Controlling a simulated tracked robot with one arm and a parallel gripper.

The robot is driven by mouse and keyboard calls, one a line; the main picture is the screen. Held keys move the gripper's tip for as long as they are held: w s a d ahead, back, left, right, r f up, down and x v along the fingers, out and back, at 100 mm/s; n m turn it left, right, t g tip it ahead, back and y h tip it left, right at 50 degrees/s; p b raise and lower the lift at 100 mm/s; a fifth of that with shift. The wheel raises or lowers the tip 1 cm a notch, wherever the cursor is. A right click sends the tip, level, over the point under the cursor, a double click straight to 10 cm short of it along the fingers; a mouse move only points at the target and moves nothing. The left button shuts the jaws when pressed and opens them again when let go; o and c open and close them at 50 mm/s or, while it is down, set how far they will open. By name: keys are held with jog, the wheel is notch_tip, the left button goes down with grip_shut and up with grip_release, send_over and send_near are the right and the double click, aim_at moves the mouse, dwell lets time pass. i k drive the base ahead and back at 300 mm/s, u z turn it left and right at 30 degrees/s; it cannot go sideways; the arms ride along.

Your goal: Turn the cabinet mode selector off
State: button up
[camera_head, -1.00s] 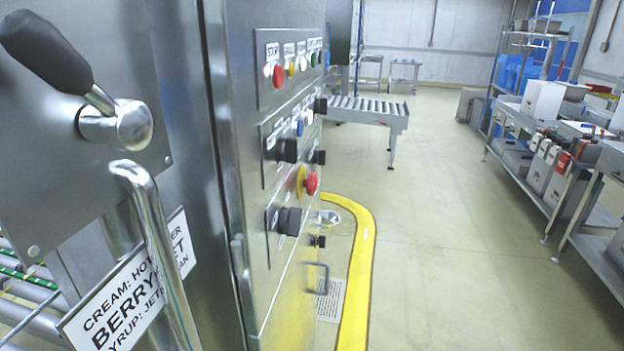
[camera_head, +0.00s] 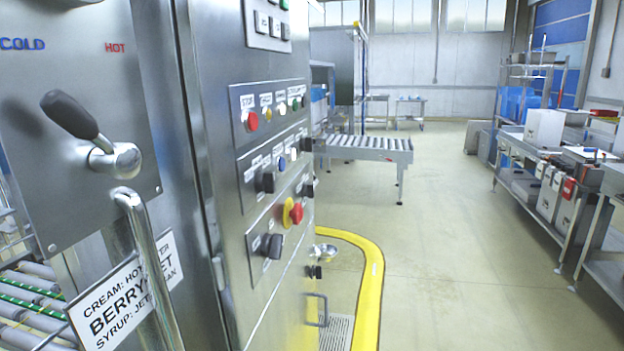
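The steel cabinet (camera_head: 225,200) stands left of centre, its control face seen at a steep angle. Black selector knobs show on its panels: one on the middle panel (camera_head: 265,182), one on the lower panel (camera_head: 271,246) and another at the middle panel's right edge (camera_head: 307,191). Their labels are too small to read, so I cannot tell which is the mode selector or where it points. A red mushroom button on a yellow collar (camera_head: 292,213) sits on the lower panel. My gripper is not in view.
A black-handled lever (camera_head: 90,135) and a steel bar (camera_head: 145,255) stick out at the near left. A yellow floor border (camera_head: 370,290) curves around the cabinet. A roller conveyor (camera_head: 365,150) stands beyond. Benches (camera_head: 560,190) line the right; the floor between is clear.

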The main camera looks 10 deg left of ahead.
aim_at(264, 181)
jog(key=i, duration=1.05)
jog(key=u, duration=0.45)
